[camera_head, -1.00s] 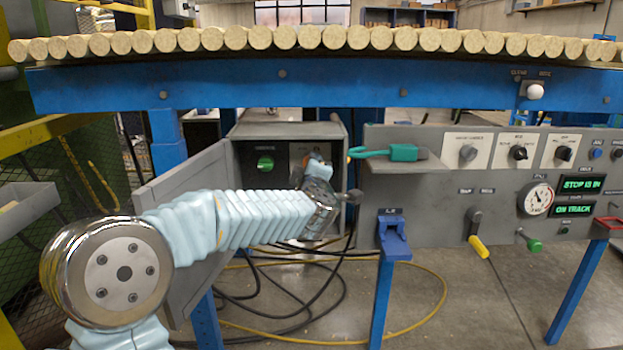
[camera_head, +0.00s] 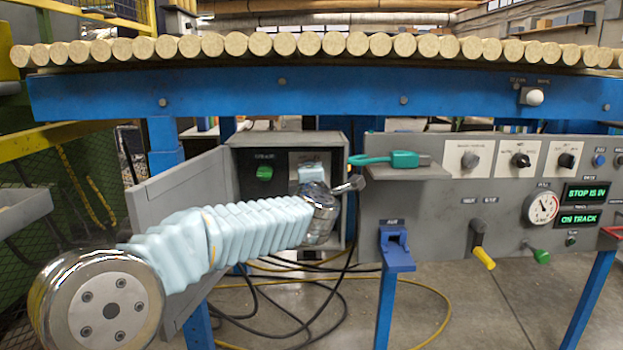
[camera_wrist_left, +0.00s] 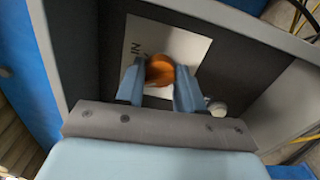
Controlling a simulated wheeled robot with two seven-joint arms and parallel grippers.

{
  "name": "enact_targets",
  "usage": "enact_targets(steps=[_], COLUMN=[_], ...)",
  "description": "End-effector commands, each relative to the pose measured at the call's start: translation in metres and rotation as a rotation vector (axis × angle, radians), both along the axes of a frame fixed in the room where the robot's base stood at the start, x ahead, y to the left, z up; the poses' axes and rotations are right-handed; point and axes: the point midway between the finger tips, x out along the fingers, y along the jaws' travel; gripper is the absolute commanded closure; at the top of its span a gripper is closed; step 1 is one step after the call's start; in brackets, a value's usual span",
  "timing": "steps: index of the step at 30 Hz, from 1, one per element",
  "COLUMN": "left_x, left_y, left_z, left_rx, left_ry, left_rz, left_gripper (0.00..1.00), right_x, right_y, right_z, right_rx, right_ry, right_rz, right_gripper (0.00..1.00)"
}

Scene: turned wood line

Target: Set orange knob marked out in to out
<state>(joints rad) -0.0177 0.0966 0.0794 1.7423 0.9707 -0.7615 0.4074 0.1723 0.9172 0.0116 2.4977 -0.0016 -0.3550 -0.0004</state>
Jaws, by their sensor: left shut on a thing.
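The orange knob (camera_wrist_left: 160,70) sits on a white plate (camera_wrist_left: 190,42) inside an open grey box. In the left wrist view the word "IN" shows on the plate beside the knob. My left gripper (camera_wrist_left: 160,82) has its two blue fingers on either side of the knob, shut on it. In the head view my left gripper (camera_head: 311,172) reaches into the box and hides the knob. The knob's pointer and the "OUT" mark cannot be made out. My right gripper is not in view.
The box's grey door (camera_head: 180,190) stands open on the left, beside my arm. A green knob (camera_head: 264,173) is on the box's back left. A shelf (camera_head: 405,173) with a green-handled tool (camera_head: 385,159) juts out to the right. A display reads "STOP IS IN" (camera_head: 586,193).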

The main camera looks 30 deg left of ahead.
Motion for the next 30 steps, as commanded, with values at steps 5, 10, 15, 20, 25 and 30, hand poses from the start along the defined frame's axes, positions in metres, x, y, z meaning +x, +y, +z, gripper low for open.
enact_targets(steps=[5, 10, 15, 20, 25, 30], left_x=[0.000, 0.000, 0.000, 0.000, -0.006, -0.033], left_y=[0.000, 0.000, 0.000, 0.000, -0.004, -0.021], left_z=[-0.002, -0.002, -0.001, -0.001, 0.000, 0.001], left_rx=[-0.004, -0.004, -0.002, -0.002, -0.001, -0.002], left_ry=[0.002, 0.002, 0.001, 0.001, 0.000, -0.001], left_rz=[0.000, 0.000, 0.000, 0.000, -0.001, -0.003], left_gripper=[0.93, 0.57, 0.37, 0.37, 0.37, 0.37], right_x=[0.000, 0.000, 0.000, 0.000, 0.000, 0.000], right_y=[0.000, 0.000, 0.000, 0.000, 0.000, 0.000], right_z=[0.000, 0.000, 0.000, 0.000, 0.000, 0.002], right_rx=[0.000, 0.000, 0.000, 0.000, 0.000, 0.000], right_ry=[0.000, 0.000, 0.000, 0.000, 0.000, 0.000], right_rz=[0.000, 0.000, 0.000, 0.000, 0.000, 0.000], right_gripper=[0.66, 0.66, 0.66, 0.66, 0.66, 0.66])
